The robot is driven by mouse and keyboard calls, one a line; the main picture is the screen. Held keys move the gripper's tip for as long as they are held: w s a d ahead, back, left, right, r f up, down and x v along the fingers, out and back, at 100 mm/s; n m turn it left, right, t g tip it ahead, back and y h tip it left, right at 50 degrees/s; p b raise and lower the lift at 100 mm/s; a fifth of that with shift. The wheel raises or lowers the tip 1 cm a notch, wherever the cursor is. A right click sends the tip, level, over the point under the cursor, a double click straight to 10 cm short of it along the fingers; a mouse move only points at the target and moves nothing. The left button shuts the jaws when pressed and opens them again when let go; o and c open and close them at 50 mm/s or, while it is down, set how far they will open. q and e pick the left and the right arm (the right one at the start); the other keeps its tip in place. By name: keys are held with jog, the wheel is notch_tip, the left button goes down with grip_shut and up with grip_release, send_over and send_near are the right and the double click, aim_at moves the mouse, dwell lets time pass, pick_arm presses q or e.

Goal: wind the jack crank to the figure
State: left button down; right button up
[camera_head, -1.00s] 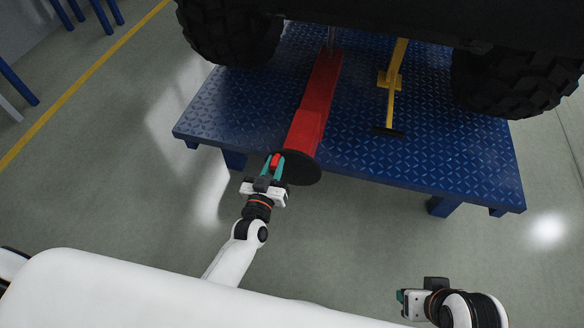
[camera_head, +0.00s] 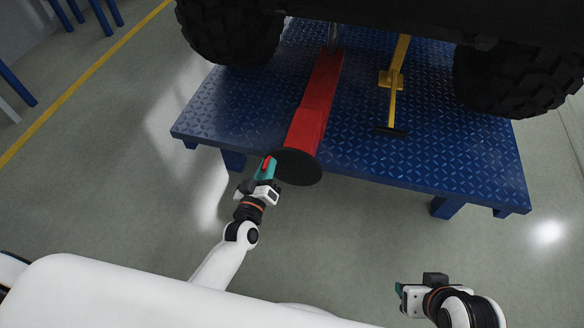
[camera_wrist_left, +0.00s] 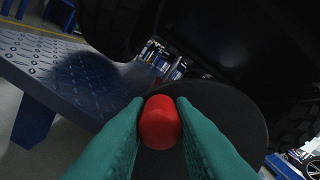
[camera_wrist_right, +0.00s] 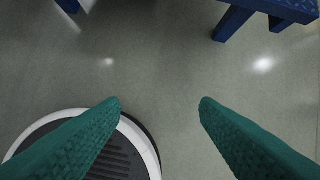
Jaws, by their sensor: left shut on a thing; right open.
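The red jack (camera_head: 318,95) lies on the blue platform under the vehicle. Its black round crank disc (camera_head: 298,168) stands at the near end, past the platform's front edge. A red crank knob (camera_head: 267,163) sits at the disc's left side. My left gripper (camera_head: 268,168) is shut on the knob; the left wrist view shows the red knob (camera_wrist_left: 160,122) between both green fingers, with the dark disc (camera_wrist_left: 225,115) behind it. No figure or scale is readable. My right gripper (camera_head: 399,298) is open and empty, low at the right; its fingers (camera_wrist_right: 160,105) are wide apart over floor.
The blue platform (camera_head: 440,165) carries a yellow stand (camera_head: 391,85) right of the jack. Black tyres (camera_head: 232,35) and (camera_head: 520,80) flank them, with the dark vehicle body (camera_head: 400,15) above. The grey floor in front is clear.

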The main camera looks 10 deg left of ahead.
pick_arm(q)
jog(key=shift+a+f+n+b, duration=0.1)
jog(key=shift+f+n+b, duration=0.3)
jog(key=shift+n, duration=0.2)
jog(key=shift+a+f+n, duration=0.1)
jog(key=shift+f+n, duration=0.2)
jog(key=shift+n, duration=0.2)
jog(key=shift+b, duration=0.35)
pick_arm(e)
jog(key=w+a+r+t+y, duration=0.1)
jog(key=w+a+r+t, duration=0.1)
jog(key=w+t, duration=0.2)
jog(key=shift+w+r, duration=0.35)
jog(key=shift+w, duration=0.9)
pick_arm(q)
jog(key=shift+a+f, duration=0.1)
pick_arm(e)
jog(key=shift+a, duration=0.1)
